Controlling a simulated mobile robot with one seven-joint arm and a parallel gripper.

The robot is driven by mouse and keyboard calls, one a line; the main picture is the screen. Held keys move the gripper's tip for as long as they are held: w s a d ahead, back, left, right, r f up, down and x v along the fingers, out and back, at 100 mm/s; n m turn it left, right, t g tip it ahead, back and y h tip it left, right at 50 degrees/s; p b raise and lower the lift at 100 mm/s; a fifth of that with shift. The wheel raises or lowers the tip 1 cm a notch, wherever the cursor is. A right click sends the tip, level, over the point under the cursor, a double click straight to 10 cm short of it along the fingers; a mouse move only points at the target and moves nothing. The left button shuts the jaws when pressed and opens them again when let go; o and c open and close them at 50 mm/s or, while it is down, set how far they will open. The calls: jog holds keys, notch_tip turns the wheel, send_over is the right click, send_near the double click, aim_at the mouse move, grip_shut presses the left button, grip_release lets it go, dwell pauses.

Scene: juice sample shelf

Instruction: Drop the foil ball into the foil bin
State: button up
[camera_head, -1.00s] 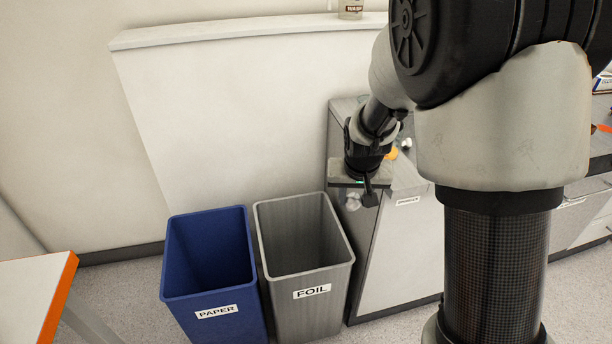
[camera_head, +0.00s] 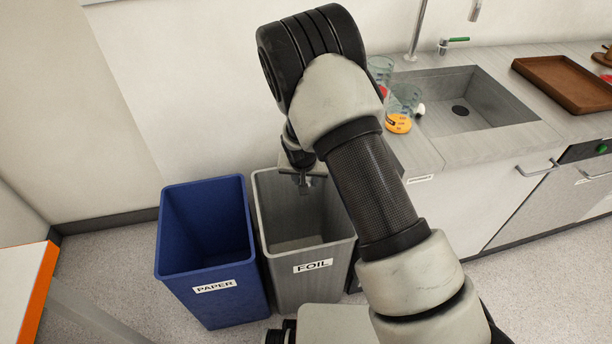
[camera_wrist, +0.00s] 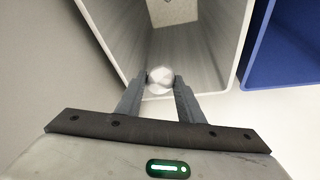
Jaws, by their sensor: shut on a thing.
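In the wrist view my gripper (camera_wrist: 160,88) is shut on the foil ball (camera_wrist: 160,76), a small crumpled silver ball between the fingertips. The grey foil bin (camera_wrist: 200,50) opens beyond and below the ball. In the head view the grey bin (camera_head: 312,285), labelled FOIL, stands on the floor, its mouth up. My gripper (camera_head: 303,188) hangs over the bin's mouth, pointing down; how high it is above the rim is hard to tell. The ball is not clearly visible in the head view.
A blue bin (camera_head: 210,285) labelled PAPER stands just left of the foil bin, and shows at right in the wrist view (camera_wrist: 285,45). A counter with a sink (camera_head: 465,105) is at right. An orange-edged table (camera_head: 25,290) is at left.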

jog(key=shift+f+b, duration=0.6)
jog(key=shift+f, duration=1.1)
jog(key=o, duration=1.1)
jog(key=shift+r, duration=0.1)
jog(key=p+v, duration=0.3)
jog(key=v, duration=1.4)
jog(key=shift+r+p, duration=0.2)
jog(key=shift+p, duration=0.1)
jog(key=shift+d, duration=0.1)
